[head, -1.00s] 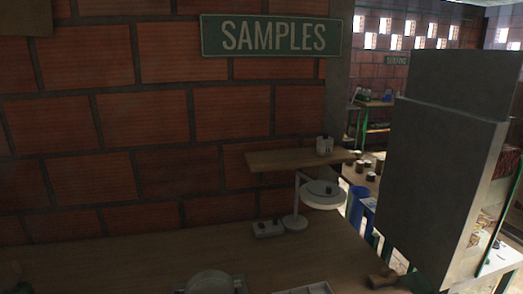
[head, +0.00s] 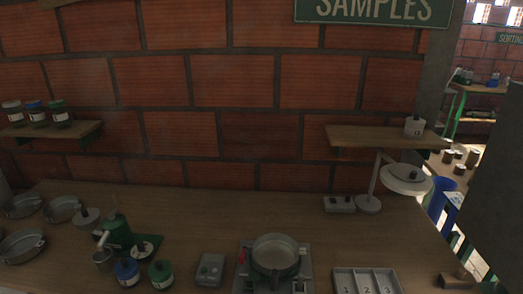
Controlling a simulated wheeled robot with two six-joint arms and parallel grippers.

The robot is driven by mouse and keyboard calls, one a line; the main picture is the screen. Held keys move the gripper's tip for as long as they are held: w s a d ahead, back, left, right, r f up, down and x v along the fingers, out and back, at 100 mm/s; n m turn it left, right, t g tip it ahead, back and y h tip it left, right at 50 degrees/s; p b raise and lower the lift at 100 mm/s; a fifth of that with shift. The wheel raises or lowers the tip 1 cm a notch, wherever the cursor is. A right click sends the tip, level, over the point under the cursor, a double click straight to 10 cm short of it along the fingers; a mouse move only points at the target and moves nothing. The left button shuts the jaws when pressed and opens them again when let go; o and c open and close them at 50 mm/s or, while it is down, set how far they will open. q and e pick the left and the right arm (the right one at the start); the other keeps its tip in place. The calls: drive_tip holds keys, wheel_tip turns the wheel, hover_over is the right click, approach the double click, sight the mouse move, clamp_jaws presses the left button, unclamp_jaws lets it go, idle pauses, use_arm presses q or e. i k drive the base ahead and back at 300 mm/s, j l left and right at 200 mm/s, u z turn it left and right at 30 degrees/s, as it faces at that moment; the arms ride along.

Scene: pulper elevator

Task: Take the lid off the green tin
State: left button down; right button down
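A small green tin (head: 161,275) stands on the wooden bench (head: 200,220) at the lower left, with a round green top. A similar blue tin (head: 127,273) stands just left of it. Another green-topped container (head: 59,114) with a pale label is on the left wall shelf, beside a blue-topped one (head: 35,113) and a white-topped one (head: 12,113). Neither of my grippers is in view.
A green grinder-like device (head: 118,231), a metal cup (head: 103,259) and several metal pans (head: 22,245) stand behind and left of the tins. A grey box (head: 210,269), a pan on a scale-like stand (head: 275,256) and a numbered tray (head: 367,281) are to the right.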

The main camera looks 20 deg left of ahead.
sight(159, 269)
drive_tip(key=u, duration=1.35)
